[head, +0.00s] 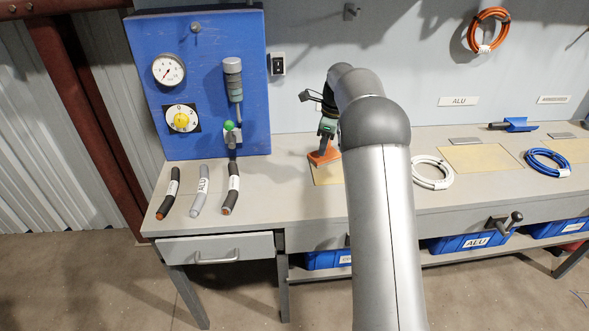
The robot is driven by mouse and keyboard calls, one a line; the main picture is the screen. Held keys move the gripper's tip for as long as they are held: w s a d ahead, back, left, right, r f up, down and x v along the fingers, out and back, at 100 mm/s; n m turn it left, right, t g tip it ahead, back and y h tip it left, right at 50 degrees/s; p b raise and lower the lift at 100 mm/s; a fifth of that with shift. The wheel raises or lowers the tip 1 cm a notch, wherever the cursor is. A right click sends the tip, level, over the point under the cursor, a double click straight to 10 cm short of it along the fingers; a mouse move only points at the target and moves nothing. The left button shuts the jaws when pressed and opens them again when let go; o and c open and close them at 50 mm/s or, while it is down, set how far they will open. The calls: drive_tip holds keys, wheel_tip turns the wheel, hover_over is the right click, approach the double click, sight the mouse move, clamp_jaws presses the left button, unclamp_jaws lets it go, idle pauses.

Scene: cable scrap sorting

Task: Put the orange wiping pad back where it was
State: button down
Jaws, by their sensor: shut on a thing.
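The orange wiping pad (322,156) shows low under my gripper (327,130), near the back of the bench and left of my arm. My gripper points down and is shut on the pad. The pad is over or at the back edge of a tan rectangle (328,174) on the bench top. I cannot tell whether the pad touches the surface. My forearm hides the right side of the gripper and of the tan rectangle.
A blue panel (200,100) with a gauge and a yellow dial stands left. Several cable pieces (202,190) lie before it. Right of my arm are a white cable coil (432,172), another tan rectangle (480,158), a blue coil (547,162) and a blue scoop (514,125).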

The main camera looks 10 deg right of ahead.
drive_tip(key=w+a+f, duration=0.1)
drive_tip(key=a+f, duration=0.1)
drive_tip(key=w+a+f+p, duration=0.1)
drive_tip(key=w+a+f, duration=0.1)
drive_tip(key=a+f, duration=0.1)
drive_tip(key=w+a+f, duration=0.2)
drive_tip(key=shift+a+f+p, duration=0.2)
drive_tip(key=shift+a+p, duration=0.1)
drive_tip(key=shift+a, duration=0.05)
drive_tip(key=shift+a+f+p, duration=0.15)
drive_tip(key=shift+f+p, duration=0.2)
drive_tip(key=shift+f, duration=1.55)
drive_tip(key=c, duration=1.1)
unclamp_jaws()
drive_tip(key=shift+o, duration=0.2)
